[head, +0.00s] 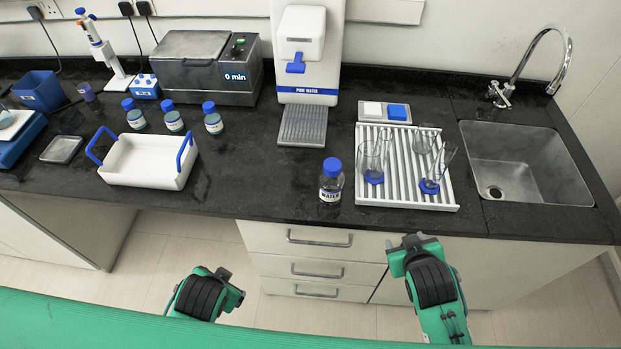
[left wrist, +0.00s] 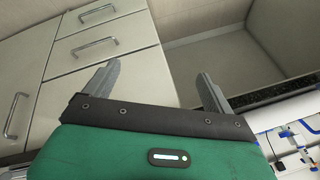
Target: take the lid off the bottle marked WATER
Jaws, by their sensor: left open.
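The bottle marked WATER (head: 330,187) stands upright near the front edge of the black worktop, left of the draining rack. Its blue lid (head: 333,165) is on top. My left gripper (head: 222,273) is below and in front of the worktop, left of the bottle and well apart from it. In the left wrist view its two fingers (left wrist: 158,88) are spread with nothing between them. My right gripper (head: 408,243) is in front of the drawers, right of the bottle and below the worktop edge; its fingertips are too small to read.
A white tray (head: 145,178) with blue handles stands left of the bottle. Several blue-lidded bottles (head: 173,121) stand behind it. A draining rack (head: 408,192) with glassware is right of the bottle, then a sink (head: 530,178). A water dispenser (head: 305,95) stands behind.

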